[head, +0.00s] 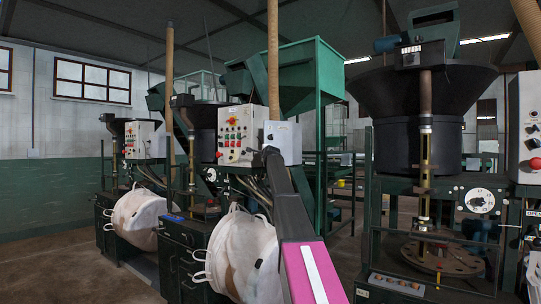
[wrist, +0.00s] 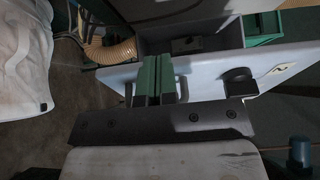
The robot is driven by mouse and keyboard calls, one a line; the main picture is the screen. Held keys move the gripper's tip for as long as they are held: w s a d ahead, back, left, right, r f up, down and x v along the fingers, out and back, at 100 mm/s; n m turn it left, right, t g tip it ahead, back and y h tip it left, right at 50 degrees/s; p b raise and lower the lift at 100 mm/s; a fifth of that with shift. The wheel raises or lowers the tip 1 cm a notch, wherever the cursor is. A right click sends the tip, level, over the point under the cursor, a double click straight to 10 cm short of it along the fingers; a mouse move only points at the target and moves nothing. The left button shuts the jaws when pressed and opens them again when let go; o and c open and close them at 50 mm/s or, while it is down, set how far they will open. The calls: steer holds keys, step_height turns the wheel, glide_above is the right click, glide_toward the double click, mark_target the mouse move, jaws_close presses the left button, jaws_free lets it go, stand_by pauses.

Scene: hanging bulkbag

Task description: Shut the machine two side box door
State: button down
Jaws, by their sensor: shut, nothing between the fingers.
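The machine two side box (head: 283,142) is pale and stands beside the control panel of the middle machine in the head view. In the wrist view its pale door (wrist: 205,72) crosses the picture, with a black knob (wrist: 238,80) and a small sticker. The dark box inside (wrist: 190,38) shows beyond the door's edge, so the door stands at least partly open. My gripper (wrist: 156,78) is shut and empty, its two green fingers together in front of the door near a handle. I cannot tell whether they touch it. In the head view my arm hides the gripper.
The control panel (head: 236,134) with buttons adjoins the side box. White bulk bags (head: 243,258) hang below; one (wrist: 22,75) shows left in the wrist view. A ribbed hose (wrist: 108,48) runs behind. Another machine (head: 425,140) stands right, with open floor between.

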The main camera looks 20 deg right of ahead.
steer(key=w+m+h, duration=0.1)
steer(key=w+h, duration=0.1)
steer(key=w, duration=1.4)
steer(key=shift+a, duration=0.25)
steer(key=shift+m, duration=0.3)
steer(key=shift+s, duration=0.1)
